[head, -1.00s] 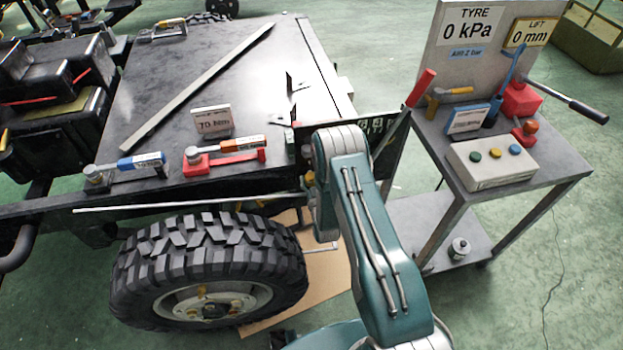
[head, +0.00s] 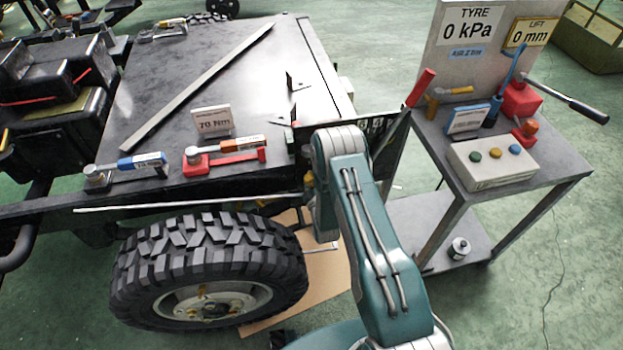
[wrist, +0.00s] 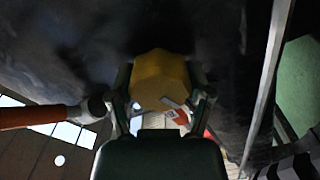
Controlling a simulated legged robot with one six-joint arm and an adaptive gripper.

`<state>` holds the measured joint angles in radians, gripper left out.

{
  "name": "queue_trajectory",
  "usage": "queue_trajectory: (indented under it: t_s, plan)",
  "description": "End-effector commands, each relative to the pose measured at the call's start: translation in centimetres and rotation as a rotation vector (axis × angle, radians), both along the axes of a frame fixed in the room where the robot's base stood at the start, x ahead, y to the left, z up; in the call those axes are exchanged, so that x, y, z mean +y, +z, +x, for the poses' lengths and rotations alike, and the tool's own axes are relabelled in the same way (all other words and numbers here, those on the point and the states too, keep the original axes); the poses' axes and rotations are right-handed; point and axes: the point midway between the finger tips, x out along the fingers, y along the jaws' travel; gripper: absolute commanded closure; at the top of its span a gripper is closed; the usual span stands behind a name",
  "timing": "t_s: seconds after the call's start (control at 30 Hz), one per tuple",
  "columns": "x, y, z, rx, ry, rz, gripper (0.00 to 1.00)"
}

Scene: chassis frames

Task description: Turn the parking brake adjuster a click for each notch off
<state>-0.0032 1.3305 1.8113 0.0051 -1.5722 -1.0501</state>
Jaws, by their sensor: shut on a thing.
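A yellow faceted knob (wrist: 160,72) fills the upper middle of the wrist view; it looks like the parking brake adjuster, though no label on it can be read. My gripper (wrist: 160,98) is shut on it, one finger on each side. In the head view my teal arm reaches down beside the chassis frame, to the right of the tyre (head: 210,260), and hides the gripper. A small yellow part (head: 308,179) shows at the arm's edge there. A dark panel with pale marks (head: 372,128) stands behind the arm, mostly covered; its marks cannot be read.
A bar with an orange-red grip (wrist: 40,116) lies left of my gripper in the wrist view. The black chassis top (head: 240,70) carries a 70 Nm sign (head: 212,121) and two torque wrenches. A grey cart (head: 540,180) with tools stands right.

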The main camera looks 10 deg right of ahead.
Motion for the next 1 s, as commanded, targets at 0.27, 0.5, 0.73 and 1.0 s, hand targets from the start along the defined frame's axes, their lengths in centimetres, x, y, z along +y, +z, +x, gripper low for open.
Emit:
queue_trajectory:
  t_s: [0.27,0.5,0.73,1.0]
  plan:
    - [0.31,-0.17,0.04,0.003,0.009,-0.168,0.82]
    - [0.36,-0.22,0.01,0.004,0.009,-0.241,0.82]
    - [0.38,-0.26,-0.01,0.006,0.01,-0.26,0.82]
    - [0.4,-0.3,-0.04,0.007,0.011,-0.26,0.82]
